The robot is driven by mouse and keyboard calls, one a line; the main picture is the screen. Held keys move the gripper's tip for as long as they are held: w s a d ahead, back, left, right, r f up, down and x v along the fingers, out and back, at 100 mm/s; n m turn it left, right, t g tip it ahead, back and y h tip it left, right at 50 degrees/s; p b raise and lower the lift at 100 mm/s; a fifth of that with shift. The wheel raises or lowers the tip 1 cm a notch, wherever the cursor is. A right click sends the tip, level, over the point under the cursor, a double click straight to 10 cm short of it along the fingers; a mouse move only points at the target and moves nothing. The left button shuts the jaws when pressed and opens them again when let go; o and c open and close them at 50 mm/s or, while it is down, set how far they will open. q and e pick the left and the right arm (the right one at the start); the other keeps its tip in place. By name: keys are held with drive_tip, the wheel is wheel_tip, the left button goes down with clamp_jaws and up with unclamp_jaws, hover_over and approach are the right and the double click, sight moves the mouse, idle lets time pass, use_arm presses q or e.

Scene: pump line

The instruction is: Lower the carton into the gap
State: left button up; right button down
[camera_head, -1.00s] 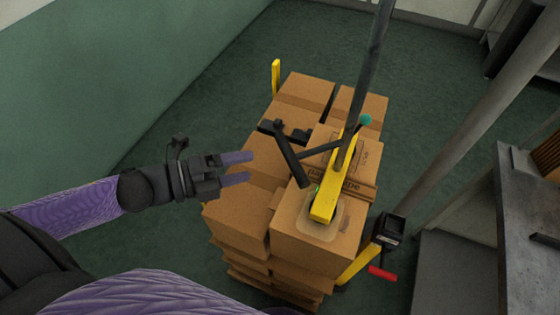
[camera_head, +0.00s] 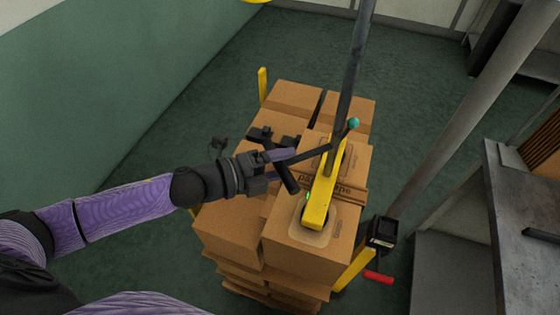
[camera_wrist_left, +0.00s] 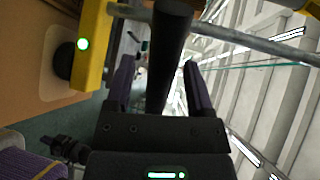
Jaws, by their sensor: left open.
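A brown carton (camera_head: 310,247) is at the front right of the pallet stack, under the yellow vacuum lifter (camera_head: 319,203) and its pale pad. I cannot tell whether the carton rests on the stack or hangs just above it. A dark narrow gap (camera_head: 315,108) shows between cartons at the back; the place under the held carton is hidden. My left gripper (camera_head: 288,165) is open at the lifter's black handle. In the left wrist view the handle (camera_wrist_left: 172,50) lies between its two purple fingers, with space on both sides. My right gripper is not in view.
Other cartons (camera_head: 228,228) fill the stack. A yellow post (camera_head: 263,86) stands behind it. A black box (camera_head: 383,231) with a red handle (camera_head: 379,277) is at its right. A grey bench (camera_head: 520,210) stands far right. Green floor is clear behind.

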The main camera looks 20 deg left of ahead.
use_arm(q)
clamp_jaws()
idle(1.3)
